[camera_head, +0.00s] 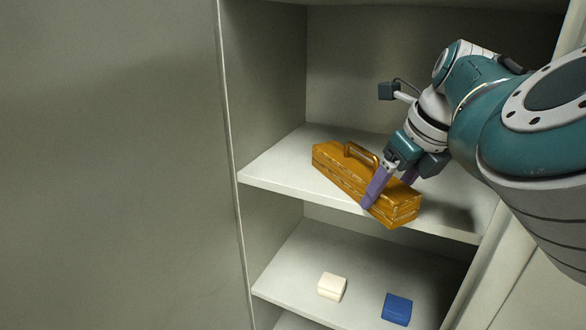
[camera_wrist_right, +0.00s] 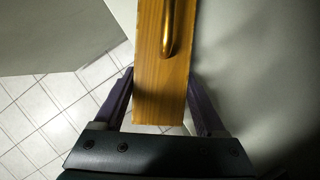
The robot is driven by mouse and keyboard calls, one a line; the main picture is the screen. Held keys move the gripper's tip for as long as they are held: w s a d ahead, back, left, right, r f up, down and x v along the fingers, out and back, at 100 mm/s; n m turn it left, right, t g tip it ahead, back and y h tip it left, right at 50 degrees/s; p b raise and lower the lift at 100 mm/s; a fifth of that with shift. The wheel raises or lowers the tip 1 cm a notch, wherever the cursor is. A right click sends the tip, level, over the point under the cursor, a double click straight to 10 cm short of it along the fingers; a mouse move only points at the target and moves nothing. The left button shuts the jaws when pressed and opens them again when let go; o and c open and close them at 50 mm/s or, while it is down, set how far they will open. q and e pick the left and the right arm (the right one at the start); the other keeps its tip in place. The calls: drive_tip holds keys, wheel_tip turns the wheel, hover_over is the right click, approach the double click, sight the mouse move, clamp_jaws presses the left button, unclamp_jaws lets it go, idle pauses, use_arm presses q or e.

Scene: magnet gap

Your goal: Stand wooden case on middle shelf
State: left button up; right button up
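The wooden case (camera_head: 340,174) is a long orange-brown box with a curved handle on top. In the head view it is at the middle shelf (camera_head: 270,173), lying slantwise, its near end at or just past the front edge. I cannot tell whether its underside touches the board. My right gripper (camera_head: 389,190) reaches down over the near end, one purple finger on each side. In the right wrist view the case (camera_wrist_right: 160,95) fills the space between the fingertips (camera_wrist_right: 160,76), which appear to press its sides. My left gripper is out of view.
A lower shelf (camera_head: 290,265) carries a cream block (camera_head: 332,286) and a blue block (camera_head: 397,309). The cabinet's left side wall (camera_head: 265,75) and back wall (camera_head: 345,70) bound the space. Bare board lies left of and behind the case. Tiled floor (camera_wrist_right: 40,120) shows in the wrist view.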

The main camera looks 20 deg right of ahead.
clamp_jaws()
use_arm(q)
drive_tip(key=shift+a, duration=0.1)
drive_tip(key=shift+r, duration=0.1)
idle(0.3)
